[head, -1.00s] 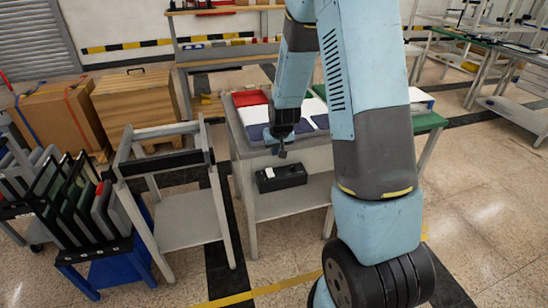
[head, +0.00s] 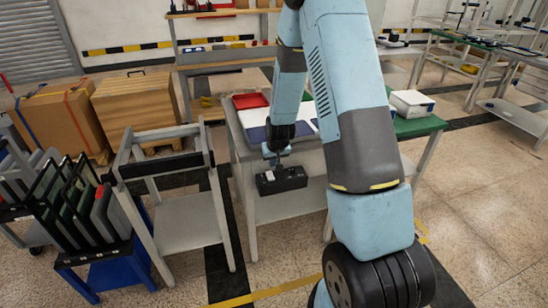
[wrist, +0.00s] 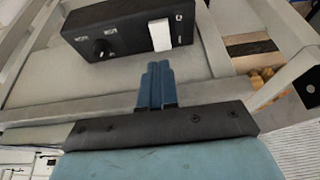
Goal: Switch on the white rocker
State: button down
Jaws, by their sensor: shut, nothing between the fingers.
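The white rocker (wrist: 160,35) is set in the face of a black control box (wrist: 128,30). In the wrist view the box also has a black round knob (wrist: 103,47) and small pale markings. In the head view the box (head: 290,180) is on the front of the grey table, and the rocker (head: 269,176) shows at its left end. My gripper (wrist: 157,68) is shut and empty, its blue fingertips just below the rocker in the wrist view. Whether they touch the box, and which way the rocker is tipped, I cannot tell.
The grey table (head: 238,150) holds a red tray (head: 250,101). A white box (head: 411,103) stands on the green table behind my arm. A grey frame cart (head: 190,215) and a blue-based rack (head: 105,265) with several panels stand to the left.

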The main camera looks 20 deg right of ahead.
aim_at(272, 177)
jog(key=shift+x, duration=3.6)
jog(key=shift+f, duration=0.1)
jog(key=shift+s, duration=0.1)
jog(key=shift+s+f, duration=0.2)
jog(key=shift+s, duration=0.7)
jog(key=v, duration=1.4)
jog(key=shift+w+r, duration=0.25)
jog(key=shift+w, duration=0.1)
